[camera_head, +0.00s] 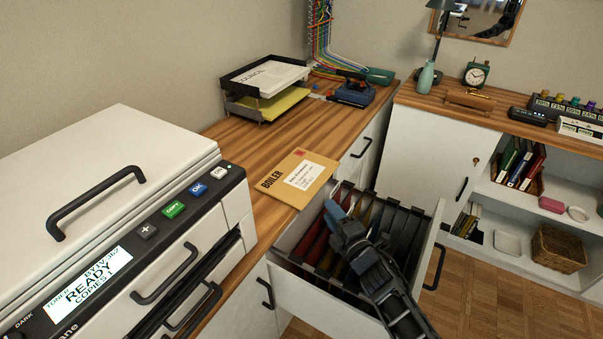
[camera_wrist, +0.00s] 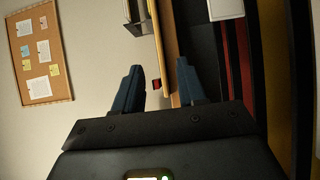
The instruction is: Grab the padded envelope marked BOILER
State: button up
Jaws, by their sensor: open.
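The padded envelope marked BOILER (camera_head: 272,184) is tan, with a white label and a red stamp. It lies flat on the wooden desktop, its near right end at the desk edge above the open drawer. My gripper (camera_head: 334,211) is over the drawer, just right of and apart from the envelope, its blue fingers towards the desk. In the wrist view my gripper (camera_wrist: 160,78) has its two fingers spread with nothing held. A small red patch shows between them there; I cannot tell if it is the stamp.
The open drawer (camera_head: 430,250) holds several hanging files under my arm. A white copier (camera_head: 110,170) stands at left. A black paper tray (camera_head: 232,88) and a blue hole punch (camera_head: 354,93) stand behind the envelope. Bare desktop lies left of it.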

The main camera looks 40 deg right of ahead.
jog(key=shift+x, duration=3.6)
jog(key=shift+a, duration=0.1)
jog(key=shift+c, duration=0.3)
grip_shut()
